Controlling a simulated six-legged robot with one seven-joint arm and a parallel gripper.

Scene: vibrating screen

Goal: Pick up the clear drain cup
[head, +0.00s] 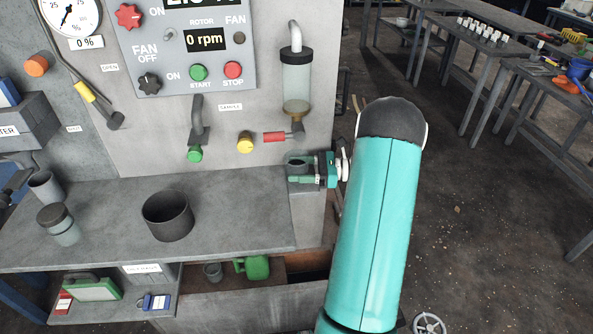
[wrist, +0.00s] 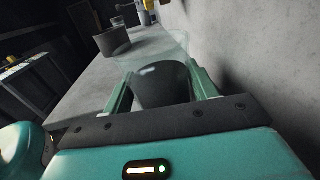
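The clear drain cup (head: 298,164) is at the right end of the grey bench, below the red-handled valve. In the wrist view a see-through cup (wrist: 160,72) with a dark grey look sits between my fingers, its pale rim faint against the bench. My gripper (head: 301,172) reaches in from the right, with one green finger on each side of the cup. In the wrist view, my gripper (wrist: 162,88) has its fingers spread about the cup's width. I cannot tell whether they press on it. The cup looks upright; its base is hidden.
A dark grey pot (head: 168,217), a lidded jar (head: 59,225) and a grey cup (head: 45,186) stand on the bench (head: 237,205). The control wall rises close behind. A clear cylinder (head: 296,80) hangs above the valve (head: 275,137). A shelf below holds a green can (head: 257,267).

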